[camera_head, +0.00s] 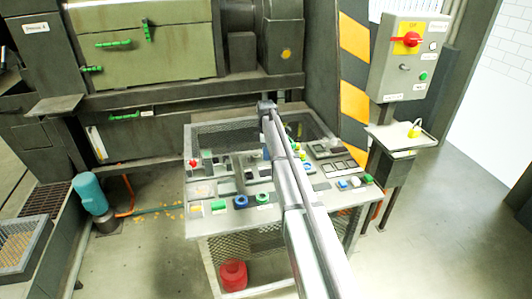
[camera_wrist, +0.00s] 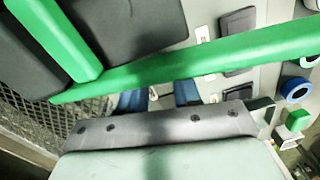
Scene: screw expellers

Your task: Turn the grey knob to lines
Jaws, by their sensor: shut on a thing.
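My gripper (camera_wrist: 158,98) is over the panel table (camera_head: 345,222), its far end largely hidden behind my arm in the head view. In the wrist view its dark plate fills the lower middle, and two blue parts show just past it. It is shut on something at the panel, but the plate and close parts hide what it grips. I cannot make out a grey knob between the fingers. Long green bars (camera_wrist: 200,72) and dark grey blocks cross the near part of the wrist view; I cannot tell what they belong to.
Dark square switches (camera_wrist: 238,25), a blue ring button (camera_wrist: 296,90) and a green button (camera_wrist: 297,120) sit near my gripper. Wire mesh (camera_wrist: 40,120) borders the panel. A control box (camera_head: 408,58) with a red switch stands at the right. Open floor (camera_head: 440,225) lies right of the table.

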